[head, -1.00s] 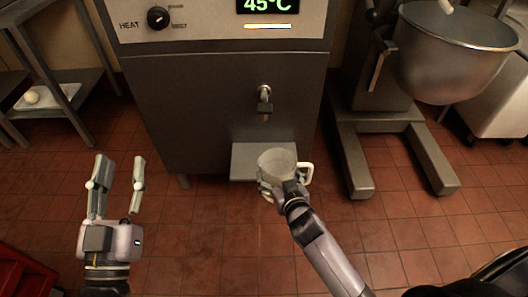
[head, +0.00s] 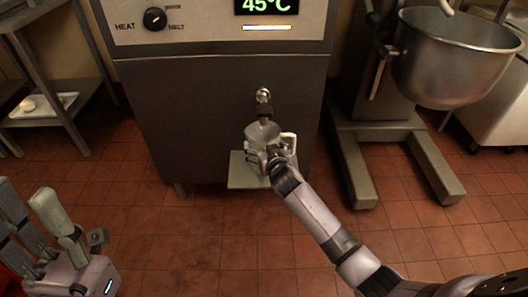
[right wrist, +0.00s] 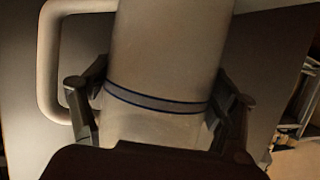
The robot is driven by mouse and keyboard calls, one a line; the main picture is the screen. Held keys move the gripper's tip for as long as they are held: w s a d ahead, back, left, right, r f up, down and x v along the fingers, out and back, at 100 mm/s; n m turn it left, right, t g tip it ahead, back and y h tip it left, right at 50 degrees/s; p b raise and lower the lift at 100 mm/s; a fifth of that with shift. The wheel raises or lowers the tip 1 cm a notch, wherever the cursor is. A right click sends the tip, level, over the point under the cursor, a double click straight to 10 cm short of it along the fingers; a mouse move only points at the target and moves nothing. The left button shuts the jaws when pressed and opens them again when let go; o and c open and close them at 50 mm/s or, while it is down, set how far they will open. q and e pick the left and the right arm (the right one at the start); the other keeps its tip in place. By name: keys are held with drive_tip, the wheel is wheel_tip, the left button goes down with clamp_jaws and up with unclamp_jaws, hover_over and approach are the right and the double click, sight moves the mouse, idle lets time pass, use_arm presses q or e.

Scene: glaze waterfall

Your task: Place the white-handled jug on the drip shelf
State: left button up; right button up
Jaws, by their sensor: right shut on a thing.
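The pale jug (head: 262,131) with a white handle (head: 289,142) is upright under the tap of the steel machine. My right gripper (head: 262,159) is shut on the jug's body. In the right wrist view the jug (right wrist: 165,50) with its blue-edged band sits between the two fingers (right wrist: 160,108), its handle (right wrist: 48,60) at the left. The drip shelf (head: 240,182) juts out below the tap, behind and beneath the jug. The jug's base is hidden, so I cannot tell whether it touches the shelf. My left gripper (head: 24,203) is open and empty at the lower left.
The tap (head: 264,107) is just above the jug's mouth. The machine (head: 205,125) has a dial and a 45°C display. A mixer with a steel bowl (head: 450,65) stands at the right. A rack (head: 60,100) stands at the left. The tiled floor in front is clear.

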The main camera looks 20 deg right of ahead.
drive_tip(key=shift+w+f+b, duration=0.2)
drive_tip(key=shift+f+b, duration=0.2)
drive_tip(key=shift+f, duration=0.35)
drive_tip(key=shift+f, duration=0.15)
drive_tip(key=o, duration=1.2)
drive_tip(key=shift+o, duration=0.2)
